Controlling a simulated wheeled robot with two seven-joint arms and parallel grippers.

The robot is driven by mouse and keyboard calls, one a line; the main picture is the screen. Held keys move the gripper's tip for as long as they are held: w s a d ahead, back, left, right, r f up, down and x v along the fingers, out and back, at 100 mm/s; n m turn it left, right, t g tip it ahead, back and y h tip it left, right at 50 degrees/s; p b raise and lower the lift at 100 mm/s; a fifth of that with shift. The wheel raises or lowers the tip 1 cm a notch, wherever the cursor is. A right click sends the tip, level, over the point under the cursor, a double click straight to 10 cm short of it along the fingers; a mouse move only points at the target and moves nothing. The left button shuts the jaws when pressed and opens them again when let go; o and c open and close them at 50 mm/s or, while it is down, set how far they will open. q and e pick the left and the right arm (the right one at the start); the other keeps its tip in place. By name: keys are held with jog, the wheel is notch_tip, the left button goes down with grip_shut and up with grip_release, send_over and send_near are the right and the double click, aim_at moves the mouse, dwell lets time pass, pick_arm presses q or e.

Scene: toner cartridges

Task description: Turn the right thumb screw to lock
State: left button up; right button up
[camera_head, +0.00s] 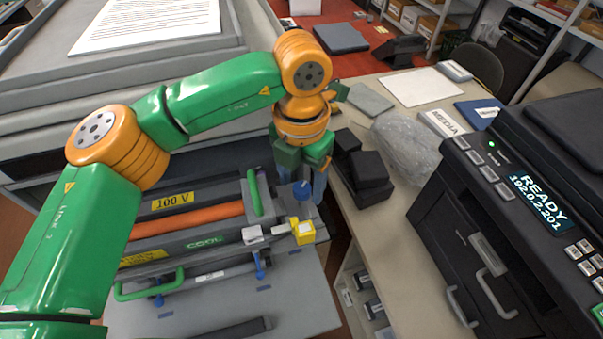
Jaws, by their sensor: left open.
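My left gripper (301,184) points down at the right end of the open printer bay, with its fingers apart. A blue thumb screw (302,190) shows between and just below the fingers. I cannot tell whether the fingers touch it or how far above it they are. A yellow block (303,232) sits just in front of this screw. Smaller blue knobs (260,270) show lower down, by the green-handled bar. My right gripper is not in view.
An orange roller (200,218) and a green handle (254,193) lie left of the gripper. Black boxes (362,168) stand close on its right, on a beige table (400,225). A dark printer (480,220) with a READY display fills the right side.

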pick_arm(q)
jog(key=shift+w+f, duration=0.1)
jog(key=shift+f, duration=0.2)
jog(key=shift+w+f, duration=0.15)
grip_shut()
